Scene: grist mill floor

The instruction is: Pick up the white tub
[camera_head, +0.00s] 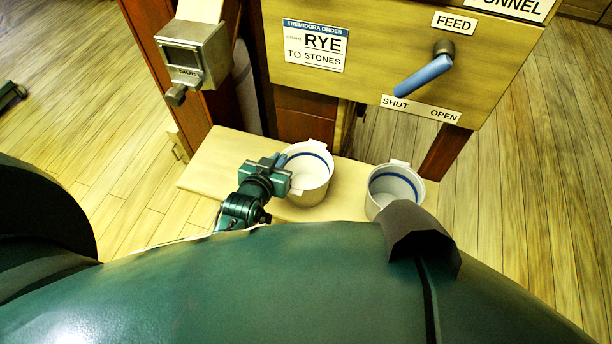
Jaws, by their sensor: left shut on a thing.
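The white tub (310,188) stands upright on a pale wooden shelf (212,160), open at the top, with a blue band inside and small tabs on its rim. My left gripper (284,169) is at the left side of this tub's rim, shut on it. The jaws hide part of the rim there. I cannot tell whether the tub's base is clear of the shelf. A similar, greyer tub (394,186) stands to the right, apart from the first. My right gripper is out of view.
Above the shelf is a wooden panel with a blue lever (423,76), marked SHUT and OPEN, and a RYE order card (315,46). A grey metal box with a spout (193,55) hangs at the upper left. The shelf's left end is bare.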

